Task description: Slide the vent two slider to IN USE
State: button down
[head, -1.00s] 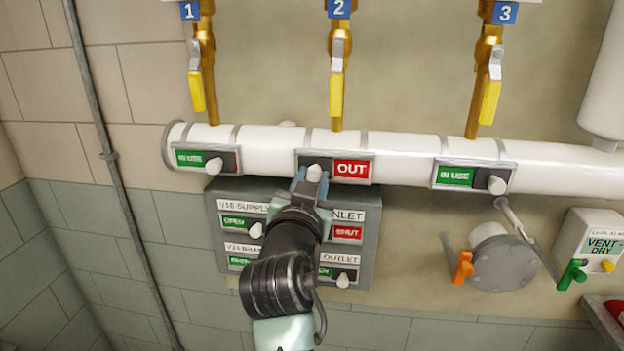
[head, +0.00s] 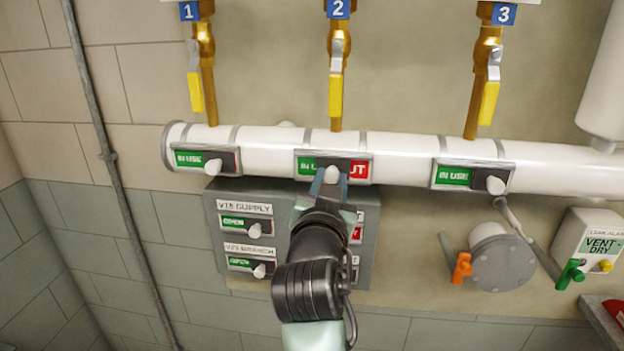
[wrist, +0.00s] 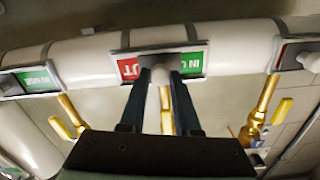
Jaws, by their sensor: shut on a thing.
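The vent two slider (head: 306,165) is the middle plate on the white pipe, under the blue number 2 tag. Its white knob (head: 331,174) stands near the middle of the slot. Part of the green IN USE label shows to the left of the knob and part of the red OUT label to its right. My gripper (head: 329,184) is shut on the knob from below. In the wrist view the knob (wrist: 160,73) sits between my two fingertips, with red on its left and green on its right.
The vent one slider (head: 190,158) and vent three slider (head: 455,176) flank it, both showing IN USE. A grey panel (head: 213,205) with several small sliders is below, partly hidden by my arm. Yellow-handled valves (head: 336,95) hang above.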

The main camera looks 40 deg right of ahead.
jog(key=s+d, duration=0.2)
jog(key=shift+s+d, duration=0.15)
jog(key=shift+s, duration=0.15)
jog(key=c, duration=0.6)
grip_release()
jog(key=b+v, duration=0.4)
jog(key=v, duration=0.9)
